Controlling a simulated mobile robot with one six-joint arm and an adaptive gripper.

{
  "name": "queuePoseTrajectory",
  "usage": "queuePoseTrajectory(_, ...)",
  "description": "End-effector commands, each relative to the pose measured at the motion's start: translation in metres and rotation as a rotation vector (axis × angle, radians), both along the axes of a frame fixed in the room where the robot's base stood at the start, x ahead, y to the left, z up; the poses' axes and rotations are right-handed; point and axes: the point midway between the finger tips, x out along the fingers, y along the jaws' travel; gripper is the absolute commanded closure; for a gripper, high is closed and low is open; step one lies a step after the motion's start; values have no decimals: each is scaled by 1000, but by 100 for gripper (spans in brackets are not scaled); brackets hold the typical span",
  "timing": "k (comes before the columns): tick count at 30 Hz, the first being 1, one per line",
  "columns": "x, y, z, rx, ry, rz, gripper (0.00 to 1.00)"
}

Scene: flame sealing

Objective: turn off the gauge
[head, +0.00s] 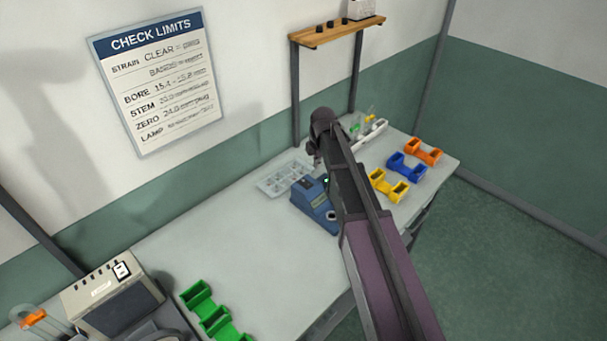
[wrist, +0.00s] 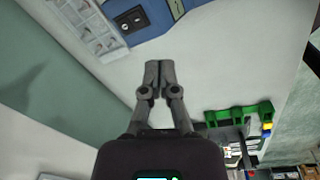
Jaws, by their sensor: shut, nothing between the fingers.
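The gauge appears to be the blue box-shaped device (head: 311,196) on the bench, left of my arm in the head view. My arm partly covers its right side there. In the wrist view the blue device (wrist: 153,31) is cut off by the top edge, with a dark switch-like part (wrist: 130,18) on a face. My gripper (wrist: 160,66) is shut and empty. Its fingertips show just below the device in the wrist view, with no contact visible. In the head view my gripper is small and mostly hidden by the wrist.
A clear compartment tray (head: 284,177) lies beside the device. Yellow (head: 387,185), blue (head: 407,167) and orange (head: 423,151) holders stand right of my arm. Green holders (head: 212,315) and a beige machine (head: 112,295) are at front left. The bench (head: 245,245) between is clear.

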Motion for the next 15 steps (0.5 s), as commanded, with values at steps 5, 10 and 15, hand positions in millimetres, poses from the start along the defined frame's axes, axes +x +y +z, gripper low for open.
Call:
queuePoseTrajectory(5, 28, 20, 14, -7, -22, 215, 100)
queuePoseTrajectory(10, 40, 31, 19, -12, -38, 344, 100)
queuePoseTrajectory(15, 44, 34, 20, -15, -43, 392, 100)
